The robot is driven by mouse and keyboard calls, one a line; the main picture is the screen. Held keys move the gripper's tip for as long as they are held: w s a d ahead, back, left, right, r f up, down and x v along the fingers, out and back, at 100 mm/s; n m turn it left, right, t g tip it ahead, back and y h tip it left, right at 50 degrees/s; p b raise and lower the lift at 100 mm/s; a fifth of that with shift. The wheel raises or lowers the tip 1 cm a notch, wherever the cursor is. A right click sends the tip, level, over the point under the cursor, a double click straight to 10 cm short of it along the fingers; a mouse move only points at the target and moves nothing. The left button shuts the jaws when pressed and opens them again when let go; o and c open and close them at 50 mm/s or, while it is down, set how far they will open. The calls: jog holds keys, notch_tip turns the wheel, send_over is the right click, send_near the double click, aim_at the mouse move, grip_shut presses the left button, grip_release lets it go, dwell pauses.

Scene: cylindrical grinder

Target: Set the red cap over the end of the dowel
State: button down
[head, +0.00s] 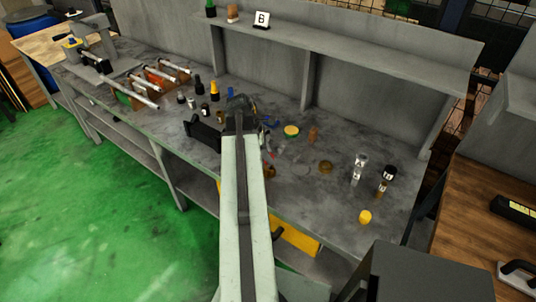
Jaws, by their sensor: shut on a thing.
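My gripper (243,104) is over the middle of the workbench, at the far end of my pale green arm. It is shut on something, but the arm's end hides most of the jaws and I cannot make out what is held. I cannot pick out the red cap for sure; small red pieces (268,156) lie just right of my arm. A short brown upright cylinder (313,134) stands on the bench right of the gripper; I cannot tell whether it is the dowel.
The grey bench (345,195) has clear patches at right. Silver rods (143,94) rest on coloured blocks at left. Black and yellow bottles (214,91) stand left of the gripper. A yellow cylinder (365,217) stands near the front right. A raised shelf (350,50) runs behind.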

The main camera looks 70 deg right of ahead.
jog(key=shift+f+b, duration=1)
jog(key=shift+f, duration=0.2)
jog(key=c, duration=0.8)
grip_release()
jog(key=p+v, duration=0.7)
jog(key=v, duration=0.1)
jog(key=shift+f, duration=0.1)
